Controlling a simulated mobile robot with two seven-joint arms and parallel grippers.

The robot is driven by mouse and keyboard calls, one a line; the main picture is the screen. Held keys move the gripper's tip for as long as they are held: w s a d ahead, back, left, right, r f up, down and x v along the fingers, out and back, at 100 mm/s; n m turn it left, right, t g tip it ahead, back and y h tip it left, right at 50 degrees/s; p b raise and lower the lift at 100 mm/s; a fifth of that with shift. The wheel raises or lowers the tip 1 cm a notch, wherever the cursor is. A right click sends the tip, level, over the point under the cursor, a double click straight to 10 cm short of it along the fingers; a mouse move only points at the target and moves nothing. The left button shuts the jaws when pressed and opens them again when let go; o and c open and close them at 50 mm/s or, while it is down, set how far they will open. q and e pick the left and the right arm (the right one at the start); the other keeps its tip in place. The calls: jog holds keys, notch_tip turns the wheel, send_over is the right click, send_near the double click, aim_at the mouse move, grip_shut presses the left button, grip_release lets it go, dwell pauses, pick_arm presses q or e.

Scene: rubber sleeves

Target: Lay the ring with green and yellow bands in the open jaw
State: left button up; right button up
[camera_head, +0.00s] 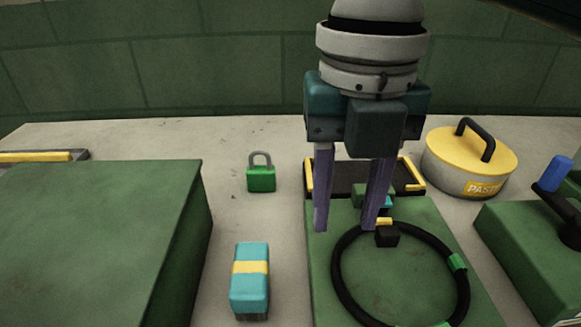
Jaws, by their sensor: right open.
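A black ring (338,284) lies on a green board (320,260). It has a green band on its right side and another green patch at the bottom edge of the picture. A yellow band shows at its top, just above a small black block (387,237). My right gripper (346,225) points down, open and empty, over the ring's upper left part. Its right finger overlaps the ring's top edge in the picture; I cannot tell whether they touch. A green block with a teal piece (387,202) is partly hidden behind that finger. I cannot clearly make out the open jaw.
A black tray with yellow ends (340,178) lies behind the board. A green padlock (261,177) and a teal and yellow brush (249,280) stand left. A large green box (100,235) fills the left. A yellow-lidded tin (468,155) and a green block with a blue-knobbed lever (553,175) are right.

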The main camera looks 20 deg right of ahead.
jog(key=s+a+f+m+t+y, duration=0.3)
jog(key=s+a+m, duration=0.4)
jog(key=m, duration=0.7)
jog(key=s+d+m, duration=0.1)
jog(key=m, duration=0.1)
jog(key=s+d+f+m, duration=0.1)
jog(key=m, duration=0.2)
jog(key=s+d+f+m, duration=0.1)
jog(key=d+m, duration=0.1)
jog(key=m, duration=0.1)
jog(key=shift+f, duration=0.1)
jog(key=s+d+m+h, duration=0.1)
jog(key=s+d+m, duration=0.1)
jog(key=d+m, duration=0.1)
jog(key=s+d+f+m, duration=0.1)
jog(key=d+m, duration=0.2)
jog(key=s+d+m+h, duration=0.1)
jog(key=s+d+m, duration=0.1)
jog(key=m, duration=0.1)
jog(key=shift+s+d+f+t+h, duration=0.2)
jog(key=shift+s+d+t+h, duration=0.1)
jog(key=shift+d, duration=0.1)
jog(key=shift+s+d+m, duration=0.1)
jog(key=shift+d+m, duration=0.15)
jog(key=shift+m, duration=0.05)
